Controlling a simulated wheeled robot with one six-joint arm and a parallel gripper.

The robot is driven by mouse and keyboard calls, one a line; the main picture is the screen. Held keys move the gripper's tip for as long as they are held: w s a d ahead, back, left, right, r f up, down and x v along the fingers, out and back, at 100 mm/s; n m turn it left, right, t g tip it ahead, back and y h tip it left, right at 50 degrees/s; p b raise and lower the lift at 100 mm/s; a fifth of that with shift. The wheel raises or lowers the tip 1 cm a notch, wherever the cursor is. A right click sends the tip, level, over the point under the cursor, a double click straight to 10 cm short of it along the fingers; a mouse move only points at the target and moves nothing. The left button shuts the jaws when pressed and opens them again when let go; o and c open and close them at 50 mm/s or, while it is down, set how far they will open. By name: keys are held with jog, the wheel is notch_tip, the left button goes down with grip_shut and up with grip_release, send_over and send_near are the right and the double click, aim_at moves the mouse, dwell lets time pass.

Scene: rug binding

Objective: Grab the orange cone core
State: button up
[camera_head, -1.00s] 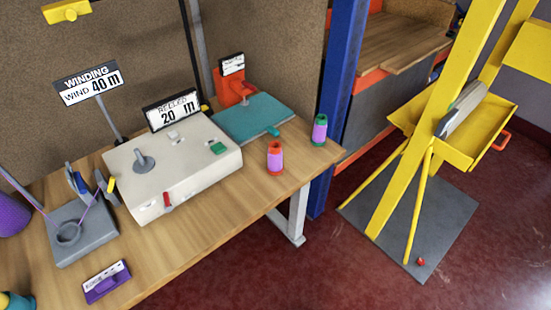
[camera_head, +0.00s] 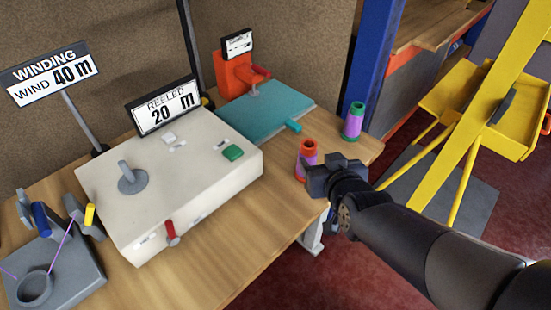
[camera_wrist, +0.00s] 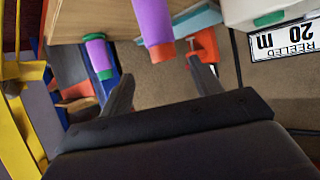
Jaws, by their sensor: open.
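The orange cone core (camera_head: 307,158) stands upright on the wooden table near its right edge, with purple yarn wound around its middle. My gripper (camera_head: 322,178) is open just in front and to the right of it, and partly covers its lower part. In the wrist view, which is upside down, the orange cone core (camera_wrist: 154,28) shows at the top, ahead of my open fingers (camera_wrist: 160,88) and between their lines. No contact with it can be made out. Its far end is cut off by the frame edge.
A green cone core (camera_head: 354,121) with purple yarn stands close by, to the right and behind. A teal plate (camera_head: 265,118) with an orange clamp (camera_head: 236,76) lies behind. The white reeling machine (camera_head: 170,180) stands left. A yellow stand (camera_head: 470,140) is at right.

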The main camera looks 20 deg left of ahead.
aim_at(307, 146)
jog(key=shift+x, duration=5.45)
jog(key=shift+a+r, duration=0.1)
jog(key=c, duration=1.1)
